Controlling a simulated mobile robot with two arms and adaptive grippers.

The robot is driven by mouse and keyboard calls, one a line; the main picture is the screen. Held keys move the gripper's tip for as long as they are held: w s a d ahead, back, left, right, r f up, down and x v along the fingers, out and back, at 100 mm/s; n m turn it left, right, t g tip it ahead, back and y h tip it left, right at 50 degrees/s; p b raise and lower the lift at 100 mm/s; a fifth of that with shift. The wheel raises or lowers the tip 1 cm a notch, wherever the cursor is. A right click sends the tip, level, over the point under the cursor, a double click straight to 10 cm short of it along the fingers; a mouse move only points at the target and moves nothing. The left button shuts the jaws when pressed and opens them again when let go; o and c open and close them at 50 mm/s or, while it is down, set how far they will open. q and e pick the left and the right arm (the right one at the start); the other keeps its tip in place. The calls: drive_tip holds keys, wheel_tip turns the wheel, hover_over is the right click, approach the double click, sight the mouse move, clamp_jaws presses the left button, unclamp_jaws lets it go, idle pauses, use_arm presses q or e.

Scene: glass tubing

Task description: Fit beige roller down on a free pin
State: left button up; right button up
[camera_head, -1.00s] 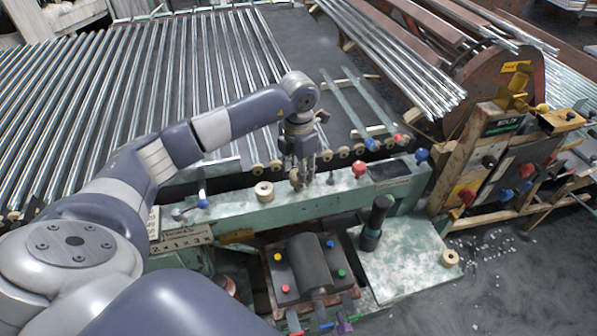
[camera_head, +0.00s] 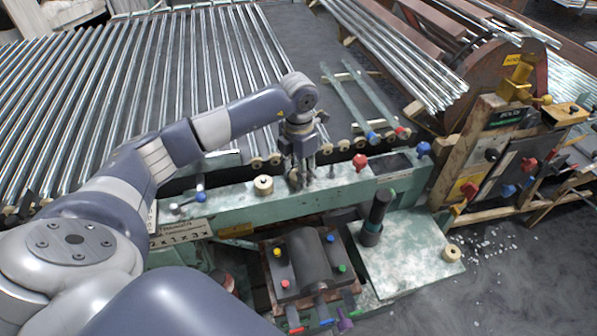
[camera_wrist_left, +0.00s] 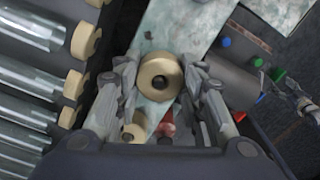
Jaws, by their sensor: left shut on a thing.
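My left gripper (camera_head: 299,176) is over the green rail (camera_head: 228,208) and shut on a beige roller (camera_head: 293,178). In the left wrist view the held roller (camera_wrist_left: 160,77) sits between the fingers, its hole facing the camera. I cannot tell whether it touches the rail. A second beige roller (camera_head: 263,185) stands on the rail to the left of the gripper; it also shows low in the left wrist view (camera_wrist_left: 133,132). A small grey pin (camera_head: 332,171) stands bare on the rail just right of the gripper. My right gripper is not in view.
A red knob (camera_head: 360,162) and a blue knob (camera_head: 200,195) are on the rail. A black upright cylinder (camera_head: 375,215) stands in front of it. Another beige roller (camera_head: 452,252) lies on the pale plate (camera_head: 410,265). Metal tubes (camera_head: 130,90) with a row of roller ends lie behind.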

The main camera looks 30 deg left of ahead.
use_arm(q)
drive_tip(key=o, duration=1.1)
drive_tip(key=shift+w+a, duration=0.1)
drive_tip(key=shift+a, duration=0.05)
drive_tip(key=shift+r, duration=0.1)
drive_tip(key=shift+w+r, duration=0.1)
drive_tip(key=shift+r, duration=0.1)
wheel_tip(320, 180, up, 11)
drive_tip(key=shift+s+d, duration=0.25)
